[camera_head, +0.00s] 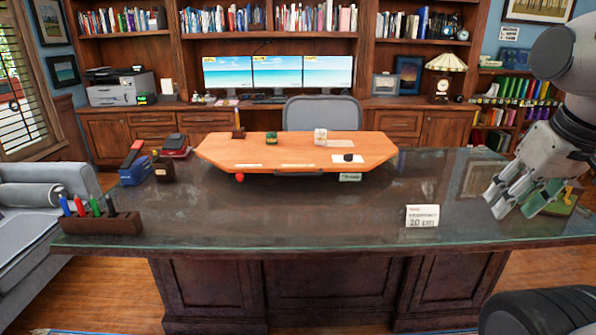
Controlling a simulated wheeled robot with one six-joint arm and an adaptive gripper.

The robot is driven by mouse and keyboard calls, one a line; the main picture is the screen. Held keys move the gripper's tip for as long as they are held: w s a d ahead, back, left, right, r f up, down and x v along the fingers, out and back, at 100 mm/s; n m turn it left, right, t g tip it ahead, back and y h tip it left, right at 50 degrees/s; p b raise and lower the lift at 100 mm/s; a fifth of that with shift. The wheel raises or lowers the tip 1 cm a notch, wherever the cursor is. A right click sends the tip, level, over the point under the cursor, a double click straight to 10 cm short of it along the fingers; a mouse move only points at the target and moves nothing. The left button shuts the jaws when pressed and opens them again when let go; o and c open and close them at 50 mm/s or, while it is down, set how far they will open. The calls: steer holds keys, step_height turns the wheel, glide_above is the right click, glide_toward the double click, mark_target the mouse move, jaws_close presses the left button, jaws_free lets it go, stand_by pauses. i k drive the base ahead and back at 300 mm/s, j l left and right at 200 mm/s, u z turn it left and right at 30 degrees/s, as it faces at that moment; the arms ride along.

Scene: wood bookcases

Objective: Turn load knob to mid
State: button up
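An orange board (290,150) with cut corners stands on the far half of the dark glass-topped desk (300,215). Small controls and pale label strips sit on it: an upright brown piece (238,131), a green block (271,138), a white block (320,135) and a black piece (348,157) on a white plate. A red ball (239,177) shows at its front left edge. No label is readable, so I cannot tell which is the load knob. My gripper (514,212) is above the desk's right end, far from the board. Its fingers look apart and empty.
A pen holder (100,223) stands at the desk's left end, with a blue stapler-like object (134,165) behind it. A white card (422,216) reading "20 cm" stands on the right. A grey chair (323,113) is behind the board. The desk's front middle is clear.

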mark_target(348, 158)
steer(key=i+l, duration=0.1)
steer(key=i, duration=1.05)
